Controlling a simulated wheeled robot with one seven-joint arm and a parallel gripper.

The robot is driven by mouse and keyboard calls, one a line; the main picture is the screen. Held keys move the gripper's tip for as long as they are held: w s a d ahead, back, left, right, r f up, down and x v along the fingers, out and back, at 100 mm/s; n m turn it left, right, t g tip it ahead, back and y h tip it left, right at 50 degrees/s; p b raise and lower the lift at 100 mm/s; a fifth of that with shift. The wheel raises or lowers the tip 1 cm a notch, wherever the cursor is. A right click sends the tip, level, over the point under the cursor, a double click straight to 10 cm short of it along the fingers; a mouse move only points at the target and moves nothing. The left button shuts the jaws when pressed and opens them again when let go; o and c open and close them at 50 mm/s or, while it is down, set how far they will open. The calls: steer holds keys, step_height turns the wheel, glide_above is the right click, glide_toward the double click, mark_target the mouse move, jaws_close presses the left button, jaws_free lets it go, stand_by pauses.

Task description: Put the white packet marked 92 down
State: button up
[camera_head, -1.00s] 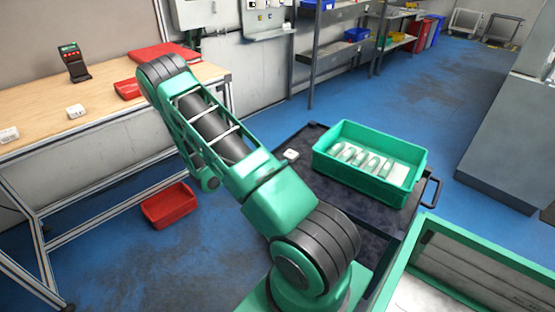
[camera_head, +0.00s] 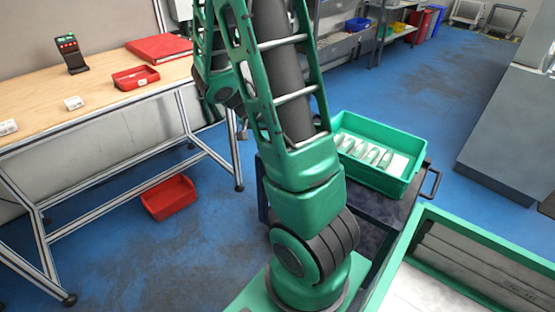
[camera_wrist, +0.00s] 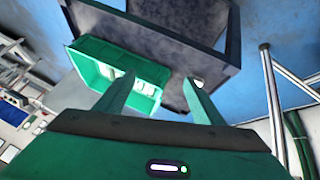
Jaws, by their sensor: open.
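A small white packet (camera_wrist: 199,83) lies on the dark cart (camera_wrist: 217,62) in the wrist view, close to my right finger. Its marking is too small to read, and in the head view my arm hides that spot. My gripper (camera_wrist: 158,80) is open, with nothing between its fingers. It points down toward the cart and the green crate (camera_wrist: 92,67). In the head view my arm hides the gripper. Two more white packets, one (camera_head: 74,103) near the middle and one (camera_head: 8,127) at the left edge, lie on the wooden table (camera_head: 40,90); I cannot read their numbers.
The green crate (camera_head: 408,182) on the cart holds several white-and-green items. A scanner (camera_head: 72,55), a red tray (camera_head: 136,77) and a red folder (camera_head: 158,48) are on the table. A red bin (camera_head: 169,197) is on the floor. Another green-rimmed container (camera_head: 480,242) is front right.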

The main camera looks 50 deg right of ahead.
steer(key=s+a+r+n+t+y, duration=0.1)
steer(key=s+a+r+n+y, duration=0.2)
steer(key=s+a, duration=0.4)
steer(key=s+a+r+n+t+y, duration=0.1)
steer(key=s+a+r+n+y, duration=0.2)
steer(key=s+a+r+n, duration=0.3)
steer(key=s+a+r, duration=0.1)
steer(key=a+r, duration=0.1)
steer(key=a, duration=0.3)
steer(key=shift+s+r+n+y, duration=0.2)
steer(key=shift+s+n+y, duration=0.1)
steer(key=shift+y, duration=0.1)
steer(key=shift+w+a+f, duration=0.1)
steer(key=shift+w+f, duration=0.15)
steer(key=shift+w, duration=0.4)
